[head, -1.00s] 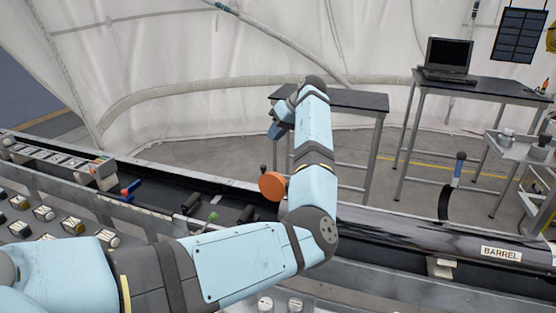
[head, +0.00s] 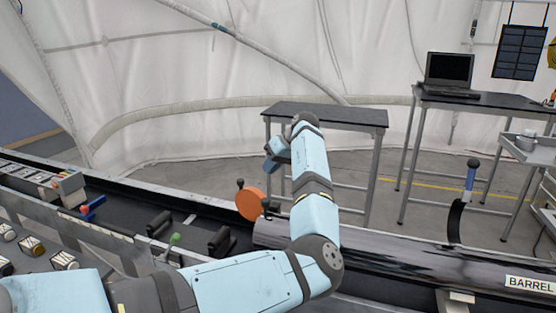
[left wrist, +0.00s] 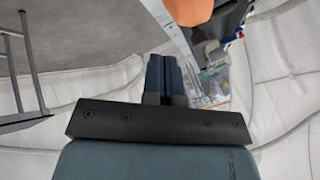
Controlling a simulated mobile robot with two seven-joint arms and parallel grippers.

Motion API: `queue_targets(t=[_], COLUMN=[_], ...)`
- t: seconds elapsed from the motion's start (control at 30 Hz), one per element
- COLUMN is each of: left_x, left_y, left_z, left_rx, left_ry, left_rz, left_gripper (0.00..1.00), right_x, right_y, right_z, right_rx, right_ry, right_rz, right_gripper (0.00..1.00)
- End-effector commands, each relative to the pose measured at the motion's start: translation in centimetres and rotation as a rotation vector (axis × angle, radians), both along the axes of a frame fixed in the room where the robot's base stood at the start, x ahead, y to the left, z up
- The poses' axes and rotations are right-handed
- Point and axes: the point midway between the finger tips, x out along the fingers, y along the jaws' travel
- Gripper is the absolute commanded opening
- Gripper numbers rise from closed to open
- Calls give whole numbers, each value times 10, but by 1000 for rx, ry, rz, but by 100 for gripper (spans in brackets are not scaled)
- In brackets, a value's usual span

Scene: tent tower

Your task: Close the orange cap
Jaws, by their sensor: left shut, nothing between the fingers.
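The orange cap (head: 250,204) is a round disc at the left end of the dark barrel (head: 380,240), tilted with its flat face towards me. Its lower right edge is close to my arm, and I cannot tell how it is seated. It also shows at the top of the left wrist view (left wrist: 190,10), cut off by the frame edge. My left gripper (head: 276,160) is beyond and above the cap, apart from it. In the left wrist view its fingers (left wrist: 165,75) are together and empty. My right gripper is not in view.
A black trough with rollers (head: 218,241) runs left of the barrel. A dark-topped table (head: 335,116) stands behind my left arm. A laptop (head: 449,72) sits on another table at right. Floor shows between the tables.

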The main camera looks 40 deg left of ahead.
Motion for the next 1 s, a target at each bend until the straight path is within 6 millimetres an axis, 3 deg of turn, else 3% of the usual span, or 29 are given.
queue_targets(t=[0.17,0.43,1.0], left_x=[-10,-41,-44], left_y=[20,34,37], left_z=[-31,-28,-27], left_rx=[0,0,1], left_ry=[1,-1,0], left_rz=[2,1,-1], left_gripper=[0,0,0], right_x=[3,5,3], right_y=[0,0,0], right_z=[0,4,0], right_rx=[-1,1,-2], right_ry=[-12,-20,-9], right_rz=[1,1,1], right_gripper=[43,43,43])
